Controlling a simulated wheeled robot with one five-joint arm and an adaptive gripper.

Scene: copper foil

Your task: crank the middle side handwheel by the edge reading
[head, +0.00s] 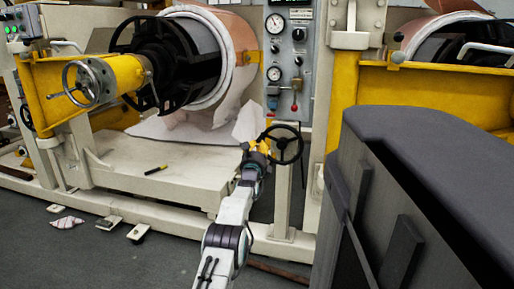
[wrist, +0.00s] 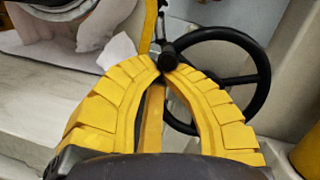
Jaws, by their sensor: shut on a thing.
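The black handwheel (head: 298,153) stands on a pale post below the control panel, near the middle of the head view. Its rim and spokes also show in the wrist view (wrist: 262,62). My gripper (head: 262,142) is at the wheel's left side. In the wrist view my gripper's yellow fingers (wrist: 166,64) meet at the tips on the wheel's black crank handle (wrist: 167,49), which stands out from the rim. The fingers hide part of the wheel's lower left.
The control panel (head: 286,62) has round gauges, knobs, a red-tipped lever and a small display, too small to read. A copper foil roll (head: 235,35) is behind. A metal handwheel (head: 92,82) is at left. A dark grey cabinet (head: 420,140) blocks the right.

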